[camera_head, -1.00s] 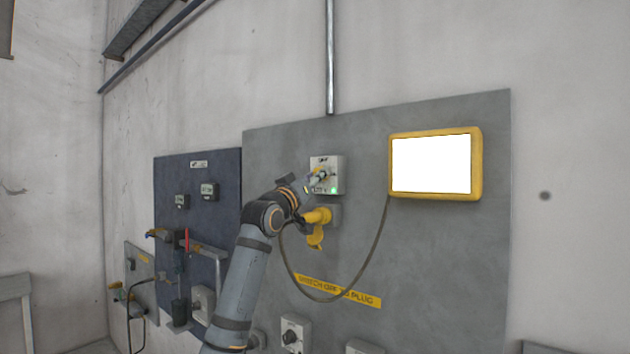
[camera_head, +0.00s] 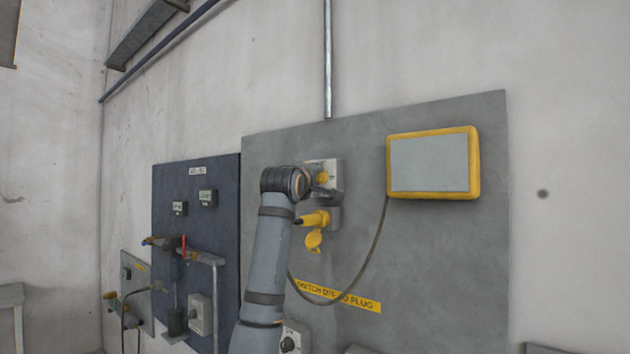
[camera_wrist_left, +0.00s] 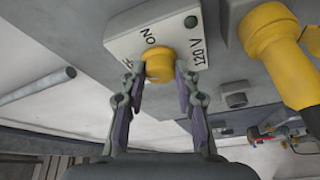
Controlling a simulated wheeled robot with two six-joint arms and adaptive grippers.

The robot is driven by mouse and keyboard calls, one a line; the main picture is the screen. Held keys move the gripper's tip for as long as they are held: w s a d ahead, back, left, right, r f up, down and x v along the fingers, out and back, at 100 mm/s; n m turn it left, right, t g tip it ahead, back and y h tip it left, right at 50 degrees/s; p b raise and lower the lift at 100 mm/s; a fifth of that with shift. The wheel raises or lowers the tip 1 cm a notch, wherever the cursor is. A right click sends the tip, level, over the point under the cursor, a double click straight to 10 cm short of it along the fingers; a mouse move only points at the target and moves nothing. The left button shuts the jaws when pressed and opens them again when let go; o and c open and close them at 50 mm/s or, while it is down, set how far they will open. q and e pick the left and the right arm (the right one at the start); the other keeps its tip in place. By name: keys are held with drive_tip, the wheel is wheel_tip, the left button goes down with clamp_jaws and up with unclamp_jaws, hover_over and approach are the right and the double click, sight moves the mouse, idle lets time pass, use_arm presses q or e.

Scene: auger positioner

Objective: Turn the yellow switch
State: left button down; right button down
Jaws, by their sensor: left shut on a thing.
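The yellow switch (camera_wrist_left: 158,65) is a round knob on a pale box (camera_wrist_left: 150,30) marked ON and 120 V. In the head view, the box (camera_head: 334,166) is on the grey panel, and a bit of yellow (camera_head: 322,178) shows beside my wrist. My left gripper (camera_wrist_left: 163,78) is shut on the switch, one finger on each side of it. In the head view my left arm hides the fingers. The small lamp (camera_wrist_left: 191,21) on the box is dark green and looks unlit. My right gripper is not in view.
A yellow plug (camera_head: 313,218) with a hanging yellow cap (camera_head: 313,240) sits just below the box, close to my left wrist. Its cable (camera_head: 355,280) loops up to a yellow-framed screen (camera_head: 430,163), which is grey. A dark blue panel (camera_head: 225,225) stands to the left.

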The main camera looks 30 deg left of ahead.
use_arm(q)
drive_tip(key=shift+r+n+g+h+p, duration=0.15)
drive_tip(key=shift+n+g, duration=0.35)
drive_tip(key=shift+n, duration=0.8)
drive_tip(key=shift+f+n+g+h+p, duration=0.1)
drive_tip(key=shift+n+g+h+p, duration=0.3)
drive_tip(key=shift+n, duration=0.9)
drive_tip(key=c, duration=1)
unclamp_jaws()
drive_tip(key=shift+a, duration=0.1)
drive_tip(key=shift+r, duration=0.1)
drive_tip(key=shift+s, duration=0.1)
drive_tip(key=v, duration=1.2)
drive_tip(key=shift+r, duration=0.1)
